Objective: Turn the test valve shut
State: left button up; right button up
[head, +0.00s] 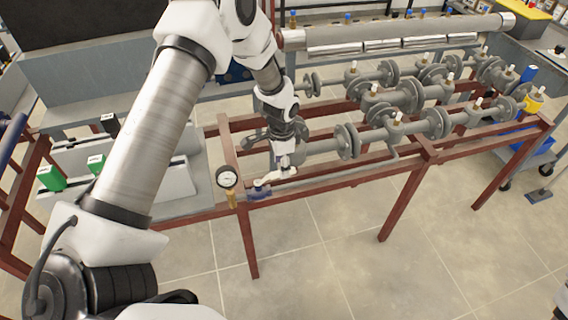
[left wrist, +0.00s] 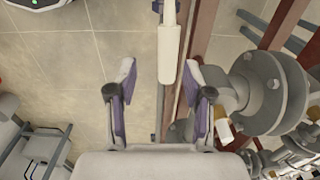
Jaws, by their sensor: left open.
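The test valve shows low on the left end of the pipe rack, with a small blue body (head: 259,191) and a pale lever (head: 275,178) pointing right. In the left wrist view the pale lever (left wrist: 167,50) runs down from the top edge, its free end between and slightly beyond my open fingers. My left gripper (head: 284,163) is over the lever in the head view; its two fingers also show in the left wrist view (left wrist: 160,72), spread on either side with gaps. It holds nothing. My right gripper is not in view.
A round pressure gauge (head: 227,178) on a brass fitting stands just left of the valve. Grey flanged pipes (head: 346,141) lie close to the right of the gripper, also in the left wrist view (left wrist: 268,90). Red-brown rack beams (head: 410,192) run beneath. Open tiled floor lies in front.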

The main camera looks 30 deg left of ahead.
pick_arm(q)
jog(key=f, duration=0.1)
jog(key=w+f, duration=0.1)
jog(key=f, duration=0.2)
jog(key=shift+w, duration=0.35)
jog(key=shift+s+r, duration=0.3)
jog(key=shift+s, duration=0.05)
jog(key=c, duration=0.5)
grip_shut()
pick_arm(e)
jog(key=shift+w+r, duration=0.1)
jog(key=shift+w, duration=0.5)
